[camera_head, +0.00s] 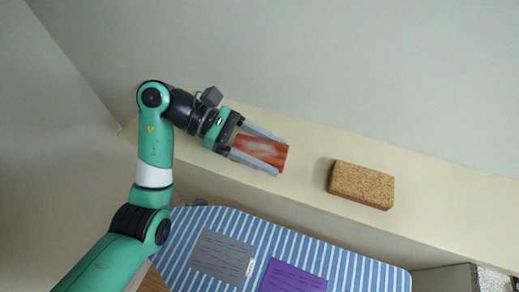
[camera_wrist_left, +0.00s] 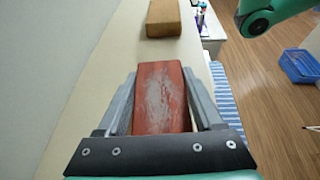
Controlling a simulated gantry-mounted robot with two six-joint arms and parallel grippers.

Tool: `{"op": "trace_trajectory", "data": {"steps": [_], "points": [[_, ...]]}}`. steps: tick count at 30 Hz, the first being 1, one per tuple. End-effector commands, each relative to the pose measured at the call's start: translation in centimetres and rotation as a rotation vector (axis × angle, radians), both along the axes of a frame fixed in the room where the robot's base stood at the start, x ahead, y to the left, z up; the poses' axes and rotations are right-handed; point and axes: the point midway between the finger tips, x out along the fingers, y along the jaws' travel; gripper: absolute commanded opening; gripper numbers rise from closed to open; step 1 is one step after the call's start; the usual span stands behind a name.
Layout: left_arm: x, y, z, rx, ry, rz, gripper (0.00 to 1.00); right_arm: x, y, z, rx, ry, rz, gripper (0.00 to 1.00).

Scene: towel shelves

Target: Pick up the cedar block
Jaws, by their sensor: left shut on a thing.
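The cedar block (camera_head: 262,152) is a reddish wooden block with a pale, cloudy patch on its top. My left gripper (camera_head: 272,155) is shut on it, with one finger along each long side. In the left wrist view the cedar block (camera_wrist_left: 160,98) sits between the two fingers of the left gripper (camera_wrist_left: 160,90). I cannot tell whether the block touches the shelf or hangs just above it. My right gripper is in neither view.
A brown, cork-like block (camera_head: 361,185) lies on the cream shelf (camera_head: 440,200), right of the cedar block and apart from it. Below are a blue striped cloth (camera_head: 345,268), a grey towel (camera_head: 221,257) and a purple towel (camera_head: 292,277). A blue basket (camera_wrist_left: 300,66) stands on the floor.

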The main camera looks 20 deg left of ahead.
Motion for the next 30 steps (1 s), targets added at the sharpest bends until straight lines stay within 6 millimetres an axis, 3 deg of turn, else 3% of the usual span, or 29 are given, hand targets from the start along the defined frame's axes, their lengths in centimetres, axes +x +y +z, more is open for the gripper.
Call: {"op": "trace_trajectory", "data": {"steps": [1,3,11,16,19,26,30], "points": [[0.0,0.0,0.0,0.000,0.000,0.000,0.23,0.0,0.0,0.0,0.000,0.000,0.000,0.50],[0.0,0.0,0.0,0.000,0.000,0.000,0.11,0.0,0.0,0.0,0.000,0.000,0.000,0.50],[0.0,0.0,0.1,0.000,-0.001,0.000,0.11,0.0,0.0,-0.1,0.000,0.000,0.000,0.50],[0.0,0.0,1.2,0.001,-0.005,0.000,0.11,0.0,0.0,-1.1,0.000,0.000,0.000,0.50],[0.0,0.0,2.9,0.002,-0.008,-0.001,0.11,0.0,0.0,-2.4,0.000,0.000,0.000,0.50],[-3.6,-3.8,8.9,0.002,-0.014,-0.005,0.11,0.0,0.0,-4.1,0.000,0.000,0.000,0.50],[-6.4,-6.9,10.5,0.001,-0.012,-0.006,0.11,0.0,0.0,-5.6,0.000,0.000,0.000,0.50]]}}
